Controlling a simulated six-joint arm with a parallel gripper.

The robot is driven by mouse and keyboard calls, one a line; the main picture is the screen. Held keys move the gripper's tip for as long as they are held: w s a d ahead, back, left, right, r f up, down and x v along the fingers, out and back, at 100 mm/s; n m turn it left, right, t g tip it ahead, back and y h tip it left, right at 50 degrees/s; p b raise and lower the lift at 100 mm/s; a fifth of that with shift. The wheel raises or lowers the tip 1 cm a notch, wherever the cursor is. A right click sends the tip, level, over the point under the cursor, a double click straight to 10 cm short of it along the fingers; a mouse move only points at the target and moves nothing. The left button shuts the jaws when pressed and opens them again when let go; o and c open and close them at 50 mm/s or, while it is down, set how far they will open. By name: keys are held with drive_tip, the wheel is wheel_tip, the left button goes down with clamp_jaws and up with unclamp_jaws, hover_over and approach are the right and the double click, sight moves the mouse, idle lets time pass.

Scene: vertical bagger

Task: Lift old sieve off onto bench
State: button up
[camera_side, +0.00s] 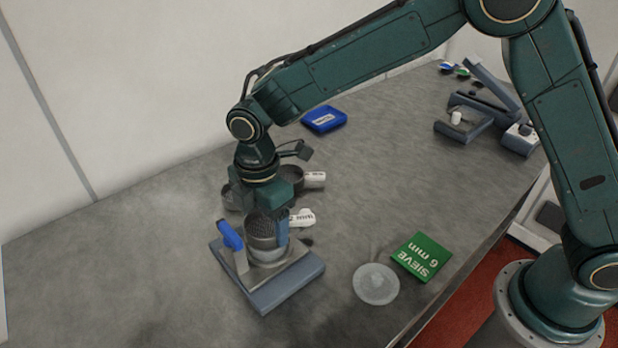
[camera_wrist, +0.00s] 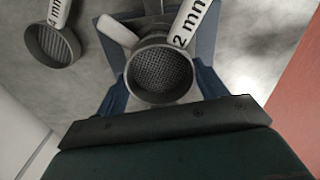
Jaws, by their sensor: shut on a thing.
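My gripper (camera_side: 266,228) points down over a machine stand with a grey-blue base (camera_side: 290,291) and a blue handle (camera_side: 231,236). Its blue jaws are shut on a round grey mesh sieve (camera_side: 260,235), one on each side. In the wrist view, the sieve (camera_wrist: 160,75) sits between the jaws, with a white "2 mm" tag running up to the right. The sieve is over a pale ring (camera_side: 267,256) on the stand. I cannot tell whether it touches the ring.
A "4 mm" sieve (camera_wrist: 52,44) lies beside the stand on the grey bench (camera_side: 180,270). A blue tray (camera_side: 324,119) is behind. The bench's left front is clear.

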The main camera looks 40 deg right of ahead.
sight(265, 224)
drive_tip(key=shift+r, duration=0.65)
idle(0.4)
drive_tip(key=shift+r, duration=1.65)
drive_tip(key=shift+w+d+r, duration=0.15)
drive_tip(key=shift+w+d, duration=0.15)
drive_tip(key=shift+w, duration=0.3)
drive_tip(key=w+d+r+m, duration=0.2)
drive_tip(key=w+d+m, duration=0.2)
drive_tip(key=d, duration=0.5)
drive_tip(key=w+d+r+m, duration=0.3)
drive_tip(key=w+d+m, duration=0.1)
drive_tip(key=w+d, duration=0.4)
drive_tip(key=w+d+r+m, duration=0.3)
drive_tip(key=w+d, duration=0.3)
drive_tip(key=d, duration=0.5)
drive_tip(key=shift+d+m, duration=0.2)
drive_tip(key=shift+m, duration=0.3)
drive_tip(key=shift+s, duration=0.1)
